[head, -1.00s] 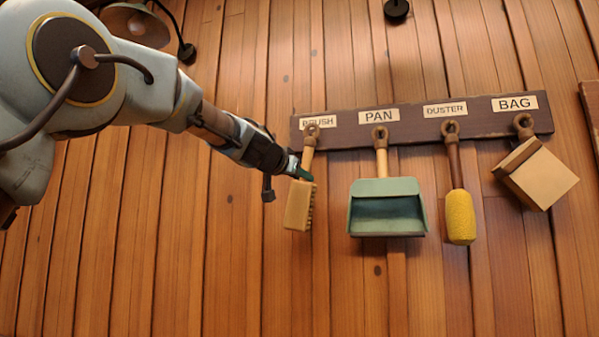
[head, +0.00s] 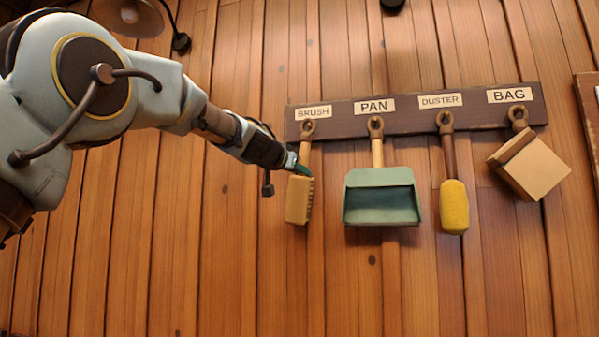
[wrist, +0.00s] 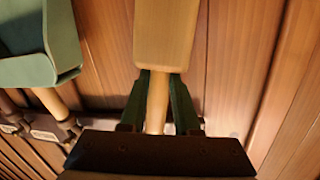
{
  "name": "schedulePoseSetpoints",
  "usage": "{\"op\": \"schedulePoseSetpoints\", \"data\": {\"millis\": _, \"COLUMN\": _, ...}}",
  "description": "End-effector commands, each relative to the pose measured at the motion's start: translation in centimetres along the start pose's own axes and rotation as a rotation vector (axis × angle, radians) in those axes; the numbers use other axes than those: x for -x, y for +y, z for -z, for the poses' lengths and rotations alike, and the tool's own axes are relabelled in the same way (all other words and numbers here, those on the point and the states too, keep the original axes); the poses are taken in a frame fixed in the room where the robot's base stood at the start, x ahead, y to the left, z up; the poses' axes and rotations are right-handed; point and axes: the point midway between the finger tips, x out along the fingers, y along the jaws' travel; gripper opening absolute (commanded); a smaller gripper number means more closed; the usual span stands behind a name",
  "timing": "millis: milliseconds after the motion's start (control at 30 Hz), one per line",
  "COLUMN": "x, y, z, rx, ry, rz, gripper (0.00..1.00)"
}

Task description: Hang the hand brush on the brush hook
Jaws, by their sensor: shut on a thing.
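The hand brush (head: 299,201) hangs upright under the BRUSH label, bristles facing right and handle up. Its handle top meets the brush hook (head: 308,127) on the dark rack board; at this size I cannot tell whether the loop is fully seated. My gripper (head: 302,171) is shut on the brush handle just above the block. In the wrist view, the green fingers of my gripper (wrist: 158,100) lie on both sides of the pale handle, below the wooden brush block (wrist: 165,35). The hook is hidden behind my gripper body there.
The rack board (head: 415,116) also bears a green dustpan (head: 381,197), a yellow duster (head: 454,205) and a tan bag (head: 530,168) on their hooks. The dustpan (wrist: 38,45) is close beside the brush. A lamp (head: 130,15) is at upper left. The wall below is clear.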

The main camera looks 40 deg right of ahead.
Motion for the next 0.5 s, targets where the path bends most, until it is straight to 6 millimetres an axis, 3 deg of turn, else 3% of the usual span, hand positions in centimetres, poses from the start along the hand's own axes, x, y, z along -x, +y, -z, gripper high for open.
{"op": "schedulePoseSetpoints", "data": {"millis": 233, "x": 0.0, "y": -0.2, "z": -0.14, "rx": 0.002, "ry": -0.002, "rz": 0.004, "gripper": 0.0}}
{"op": "schedulePoseSetpoints", "data": {"millis": 267, "x": 0.0, "y": -0.2, "z": -0.14, "rx": 0.001, "ry": -0.002, "rz": 0.003, "gripper": 0.33}}
{"op": "schedulePoseSetpoints", "data": {"millis": 500, "x": -0.01, "y": -0.11, "z": -0.11, "rx": 0.001, "ry": -0.001, "rz": 0.002, "gripper": 0.6}}
